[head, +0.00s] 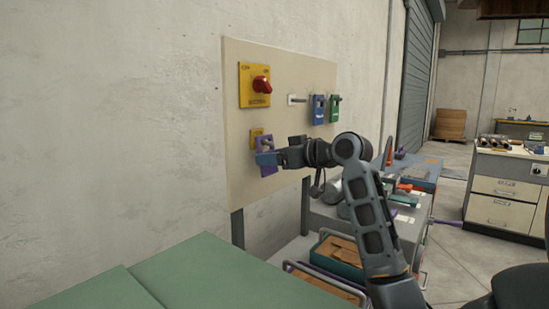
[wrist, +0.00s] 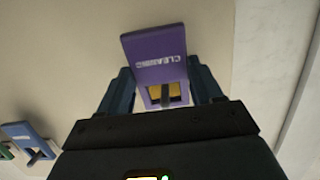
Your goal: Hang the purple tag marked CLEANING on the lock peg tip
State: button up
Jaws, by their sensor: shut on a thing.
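The purple tag (wrist: 157,50) marked CLEANING is held between the two fingers of my gripper (wrist: 163,88), one finger at each side edge. In the wrist view its window-like opening lies towards my palm, and yellow shows through it. A dark lock peg (wrist: 165,96) shows in that opening and seems to overlap its rim; how far it passes through I cannot tell. In the head view my gripper (head: 267,158) is at the board's lower left, with the purple tag (head: 268,168) partly hidden behind it. A small yellow plate (head: 256,135) is just above.
The cream board (head: 290,85) carries a yellow panel with a red knob (head: 261,86), a bare peg (head: 297,99), a blue tag (head: 318,109) and a green tag (head: 334,108). A green surface (head: 200,275) is in front; a cluttered cart (head: 330,215) stands below the arm.

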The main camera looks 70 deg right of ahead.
jog(key=o, duration=1.1)
jog(key=shift+b+v, duration=0.45)
jog(key=shift+v, duration=3.5)
